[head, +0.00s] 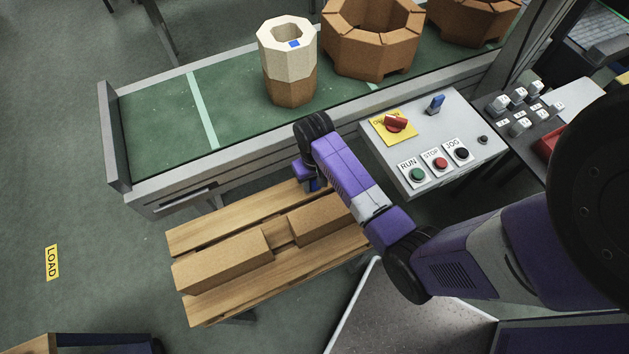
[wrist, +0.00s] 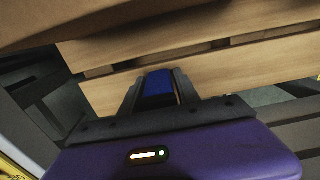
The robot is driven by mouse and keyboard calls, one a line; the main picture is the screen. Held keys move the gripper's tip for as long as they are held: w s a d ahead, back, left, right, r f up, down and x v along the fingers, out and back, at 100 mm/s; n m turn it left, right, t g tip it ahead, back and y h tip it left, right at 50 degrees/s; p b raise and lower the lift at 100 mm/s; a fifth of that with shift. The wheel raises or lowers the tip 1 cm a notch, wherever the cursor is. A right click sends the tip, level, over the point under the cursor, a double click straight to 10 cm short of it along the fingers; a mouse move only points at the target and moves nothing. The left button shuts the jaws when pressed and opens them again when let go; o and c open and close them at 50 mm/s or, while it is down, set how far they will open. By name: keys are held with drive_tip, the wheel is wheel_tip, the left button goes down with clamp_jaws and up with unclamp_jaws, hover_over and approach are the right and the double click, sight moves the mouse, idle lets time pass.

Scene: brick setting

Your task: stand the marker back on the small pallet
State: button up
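The small pallet (head: 205,232) is a slatted wooden platform in front of the conveyor in the head view, and its pale slats (wrist: 225,65) fill much of the wrist view. My gripper (head: 312,188) points down over its far edge, near the right-hand brick. In the wrist view, my gripper (wrist: 160,78) has its two dark fingers on either side of a blue piece, the marker (wrist: 158,87), and looks shut on it. Only the marker's blue part shows clearly. Whether its lower end touches a slat is hidden.
Two tan bricks (head: 225,262) (head: 322,222) lie on the pallet. Behind is the green conveyor (head: 160,120) with a cream-topped octagonal stack (head: 288,75) and a large brown ring (head: 370,60). The control box (head: 425,140) stands right of my gripper. The pallet's far left slat is bare.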

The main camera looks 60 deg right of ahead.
drive_tip(key=shift+o, duration=1.1)
drive_tip(key=shift+r, duration=0.15)
wheel_tip(320, 180, up, 12)
drive_tip(key=shift+r, duration=0.1)
drive_tip(key=shift+w, duration=0.1)
